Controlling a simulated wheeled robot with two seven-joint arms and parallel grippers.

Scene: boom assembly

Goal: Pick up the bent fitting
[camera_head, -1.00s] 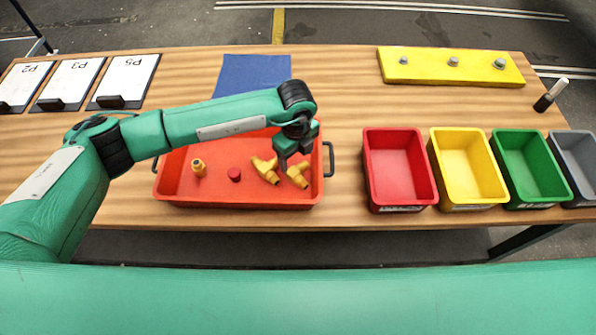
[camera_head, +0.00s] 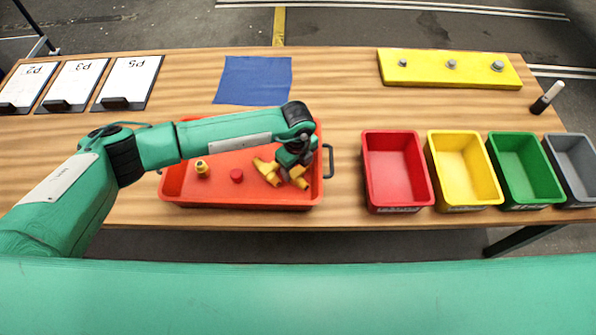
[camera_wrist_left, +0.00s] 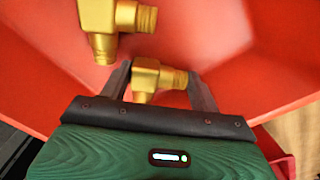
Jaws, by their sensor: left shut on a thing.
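A brass-yellow bent fitting (camera_head: 300,182) lies at the right end of the orange tray (camera_head: 240,200). My left gripper (camera_head: 293,168) is down in the tray over this fitting and partly hides it in the head view. In the left wrist view the bent fitting (camera_wrist_left: 158,77) sits between the two fingers, with its threaded end pointing right; the fingers are shut on it. Its lower part is partly hidden by the gripper body. A second, branched brass fitting (camera_head: 266,171) lies just to the left of it, and also shows in the wrist view (camera_wrist_left: 100,18). My right gripper is not in view.
The tray also holds a small brass fitting (camera_head: 202,169) and a red cap (camera_head: 237,175). Red (camera_head: 395,205), yellow (camera_head: 465,202), green and grey bins stand to the right. A blue mat (camera_head: 252,80) and a yellow board (camera_head: 450,68) lie behind. Wood between tray and mat is clear.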

